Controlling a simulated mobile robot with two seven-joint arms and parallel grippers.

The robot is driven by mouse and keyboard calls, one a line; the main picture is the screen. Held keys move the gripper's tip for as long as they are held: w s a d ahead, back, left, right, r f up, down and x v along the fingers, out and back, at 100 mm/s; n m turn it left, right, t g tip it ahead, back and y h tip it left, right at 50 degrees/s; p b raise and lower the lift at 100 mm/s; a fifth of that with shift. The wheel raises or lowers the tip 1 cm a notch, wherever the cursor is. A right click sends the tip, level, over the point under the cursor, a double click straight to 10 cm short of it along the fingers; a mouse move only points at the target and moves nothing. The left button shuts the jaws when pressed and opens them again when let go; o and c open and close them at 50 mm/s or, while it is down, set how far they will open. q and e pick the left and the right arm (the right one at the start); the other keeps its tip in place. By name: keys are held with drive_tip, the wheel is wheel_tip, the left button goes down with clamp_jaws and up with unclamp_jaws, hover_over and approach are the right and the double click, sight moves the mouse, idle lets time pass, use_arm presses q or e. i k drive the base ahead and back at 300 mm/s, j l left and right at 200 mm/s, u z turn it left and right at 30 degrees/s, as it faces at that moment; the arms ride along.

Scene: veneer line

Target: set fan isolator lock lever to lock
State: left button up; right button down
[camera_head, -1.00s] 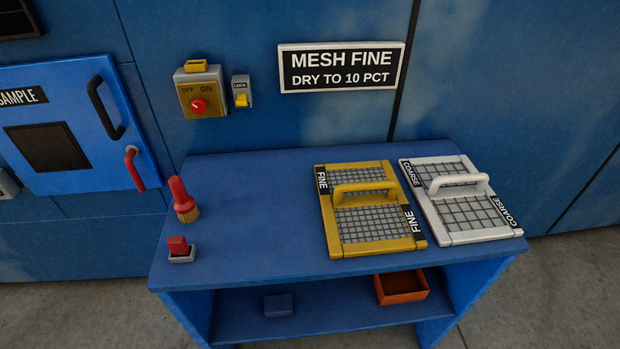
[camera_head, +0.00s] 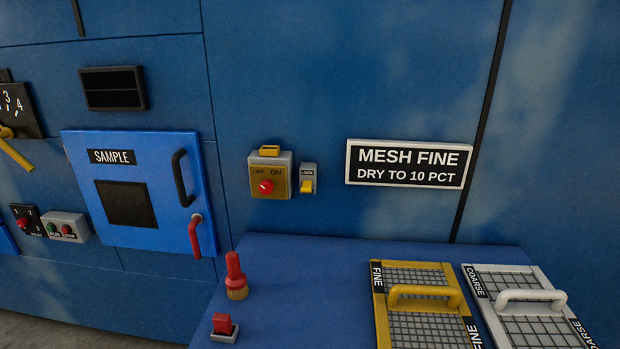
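The fan isolator (camera_head: 270,175) is a grey and yellow box on the blue wall, marked OFF and ON, with a red knob (camera_head: 267,187) and a yellow piece on top. Just right of it is a small grey plate marked LOCK (camera_head: 308,172). A yellow lever (camera_head: 307,187) sits low on that plate, below the LOCK label. Neither of my grippers is in the head view.
A blue bench below holds a red-handled brush (camera_head: 236,277), a red block on a grey base (camera_head: 224,329), a yellow FINE screen (camera_head: 379,310) and a white COARSE screen (camera_head: 493,316). Left is a SAMPLE door (camera_head: 132,238) with handles. A MESH FINE sign (camera_head: 409,164) hangs right.

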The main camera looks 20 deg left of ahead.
sight(306, 187)
drive_tip(key=j+u, duration=0.3)
drive_tip(key=j, duration=0.45)
drive_tip(key=i+j+u, duration=0.1)
drive_tip(key=j+u, duration=0.15)
drive_tip(key=j, duration=0.5)
